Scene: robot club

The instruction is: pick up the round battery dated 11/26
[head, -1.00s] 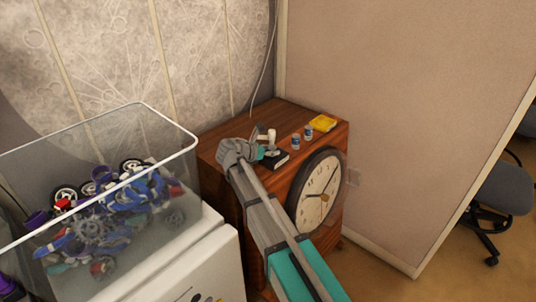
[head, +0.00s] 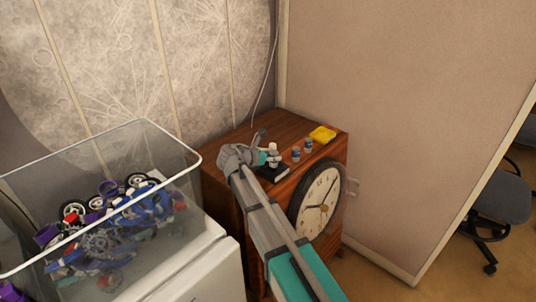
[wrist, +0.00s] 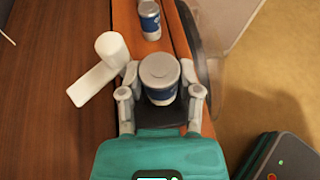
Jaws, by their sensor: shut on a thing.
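My gripper (wrist: 160,72) is shut on a round battery (wrist: 163,91) with a pale grey top and a blue-and-white label in the wrist view. A finger presses each side of it, and a dark block lies below. I cannot read any date on it. Another round battery (wrist: 149,20) stands just beyond in the wrist view. In the head view my gripper (head: 268,158) is over the wooden cabinet (head: 222,163), and two round batteries, the nearer (head: 295,154) and the farther (head: 308,145), stand to its right.
A white piece with a flat arm (wrist: 110,50) is close to the left finger. A black block (head: 274,174) lies under the gripper, and a yellow object (head: 322,134) is at the back. A clock (head: 318,205) is on the cabinet's front. A clear bin (head: 150,135) of parts stands left.

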